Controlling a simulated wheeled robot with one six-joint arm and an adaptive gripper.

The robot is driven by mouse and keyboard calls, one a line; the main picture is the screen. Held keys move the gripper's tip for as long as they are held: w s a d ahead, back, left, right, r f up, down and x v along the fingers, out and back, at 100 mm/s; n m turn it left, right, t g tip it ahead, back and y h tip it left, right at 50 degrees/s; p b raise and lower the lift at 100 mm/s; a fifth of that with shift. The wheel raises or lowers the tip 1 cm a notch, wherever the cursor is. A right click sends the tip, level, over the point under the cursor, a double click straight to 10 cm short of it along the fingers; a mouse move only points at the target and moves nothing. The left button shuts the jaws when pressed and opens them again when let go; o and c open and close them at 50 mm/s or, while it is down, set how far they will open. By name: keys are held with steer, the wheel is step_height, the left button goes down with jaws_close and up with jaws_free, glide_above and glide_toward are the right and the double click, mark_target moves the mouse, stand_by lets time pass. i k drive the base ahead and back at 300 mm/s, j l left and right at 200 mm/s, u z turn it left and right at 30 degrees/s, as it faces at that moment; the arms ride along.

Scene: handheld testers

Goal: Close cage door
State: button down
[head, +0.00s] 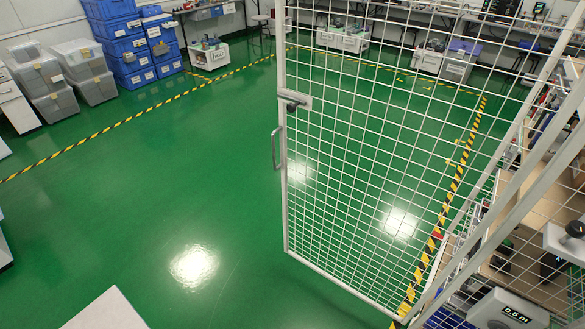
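The cage door (350,140) is a light grey frame filled with white wire mesh, and it stands open over the green floor in the head view. Its free edge is on the left and carries a dark lever latch on a plate (296,102) and a grey pull handle (276,148) below it. Its lower right corner meets the diagonal cage frame (500,195) at the right. The top of the door is cut off by the picture's edge. My gripper is not in view.
Inside the cage at right are shelves with testers, including a grey box marked 0.8 m (508,312). Blue crates (125,45) and grey bins (80,60) stand at the far left. The green floor (150,190) left of the door is clear.

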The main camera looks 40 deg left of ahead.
mark_target(576, 94)
steer(key=i+l+u, duration=0.3)
steer(key=i+l, duration=0.75)
steer(key=l+u, duration=0.1)
steer(key=u, duration=1.05)
